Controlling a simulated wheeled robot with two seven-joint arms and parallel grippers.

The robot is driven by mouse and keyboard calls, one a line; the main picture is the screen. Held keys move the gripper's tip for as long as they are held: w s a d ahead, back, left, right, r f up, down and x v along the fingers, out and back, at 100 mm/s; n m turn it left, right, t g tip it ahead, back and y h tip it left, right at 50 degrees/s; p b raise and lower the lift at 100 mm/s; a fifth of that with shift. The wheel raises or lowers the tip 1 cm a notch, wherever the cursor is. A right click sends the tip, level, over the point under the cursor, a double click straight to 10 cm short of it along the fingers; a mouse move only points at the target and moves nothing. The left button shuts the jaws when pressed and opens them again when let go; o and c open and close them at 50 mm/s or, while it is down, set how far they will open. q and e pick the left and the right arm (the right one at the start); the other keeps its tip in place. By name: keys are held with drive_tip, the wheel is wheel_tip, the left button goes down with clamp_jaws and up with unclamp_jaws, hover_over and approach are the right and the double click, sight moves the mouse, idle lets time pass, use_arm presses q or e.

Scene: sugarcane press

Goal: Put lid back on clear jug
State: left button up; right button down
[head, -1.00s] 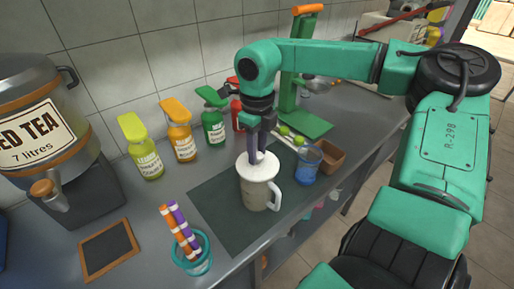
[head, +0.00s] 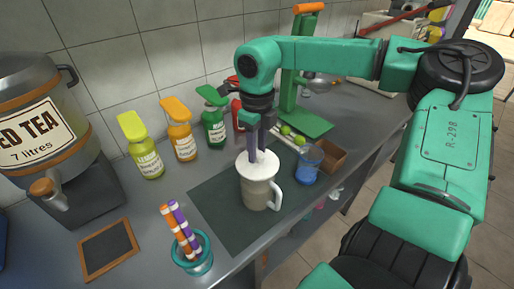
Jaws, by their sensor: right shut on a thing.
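A clear jug (head: 258,193) with a handle on its right stands upright on the dark mat (head: 213,205). Its contents look beige-grey. A white round lid (head: 258,166) lies over the jug's mouth; I cannot tell whether it is fully seated. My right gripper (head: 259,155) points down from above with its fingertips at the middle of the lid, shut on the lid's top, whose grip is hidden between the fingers. My left gripper is not in view.
A blue cup (head: 307,165) and a brown box (head: 328,156) stand right of the jug. Syrup bottles (head: 180,132) line the wall. A teal cup with striped straws (head: 193,256) is at the front. A tea dispenser (head: 48,135) stands left. The mat's left part is clear.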

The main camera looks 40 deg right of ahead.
drive_tip(key=shift+f+b, duration=0.25)
drive_tip(key=shift+b, duration=0.1)
idle(0.9)
idle(0.3)
unclamp_jaws()
drive_tip(key=shift+r+p, duration=2.5)
drive_tip(key=shift+r, duration=1.1)
clamp_jaws()
drive_tip(key=shift+f, duration=0.15)
drive_tip(key=shift+f+b, duration=2.4)
drive_tip(key=shift+f, duration=0.4)
